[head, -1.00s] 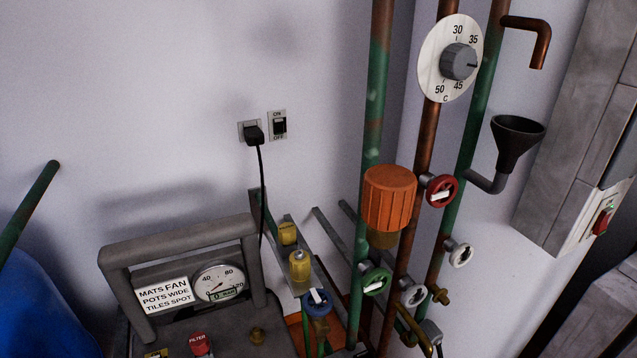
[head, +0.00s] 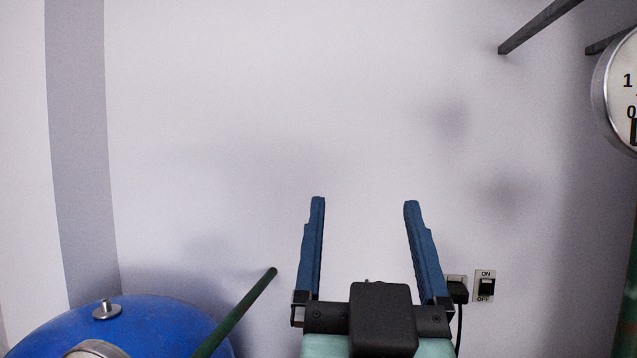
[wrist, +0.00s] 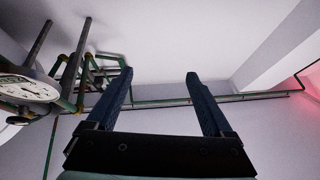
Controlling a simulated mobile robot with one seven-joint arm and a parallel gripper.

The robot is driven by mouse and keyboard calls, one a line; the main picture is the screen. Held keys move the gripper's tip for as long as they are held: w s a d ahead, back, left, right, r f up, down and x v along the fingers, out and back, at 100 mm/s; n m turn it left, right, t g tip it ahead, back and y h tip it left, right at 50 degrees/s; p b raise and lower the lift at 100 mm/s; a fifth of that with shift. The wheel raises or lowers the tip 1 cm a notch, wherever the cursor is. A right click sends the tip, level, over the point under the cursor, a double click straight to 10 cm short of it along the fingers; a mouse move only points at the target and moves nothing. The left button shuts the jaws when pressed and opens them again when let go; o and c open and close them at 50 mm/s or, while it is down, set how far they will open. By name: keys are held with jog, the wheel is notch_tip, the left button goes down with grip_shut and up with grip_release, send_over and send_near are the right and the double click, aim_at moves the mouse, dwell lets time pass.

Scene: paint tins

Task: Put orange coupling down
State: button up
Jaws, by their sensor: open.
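My gripper (head: 364,203) is raised in front of the pale wall in the head view. Its two blue fingers stand wide apart and point up, with nothing between them. In the wrist view, my gripper (wrist: 157,74) is likewise open and empty. No orange coupling shows in either view now. A ribbed orange fitting on the pipes, seen in the earlier head view, is outside the present frame.
A blue rounded tank (head: 165,325) is at lower left, with a green pipe (head: 238,310) slanting beside it. A wall switch (head: 486,287) and black plug (head: 457,291) are right of my gripper. A dial gauge (wrist: 28,87) and pipes fill the wrist view's left. Open wall lies ahead.

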jog(key=s+a+r+n+t+y, duration=0.1)
jog(key=s+a+r+t+y, duration=0.1)
jog(key=s+a+r, duration=0.3)
notch_tip(320, 180, up, 3)
jog(key=shift+s+f+n+t+y, duration=0.2)
jog(key=shift+s+n+t+y, duration=0.1)
jog(key=shift+s+t, duration=0.6)
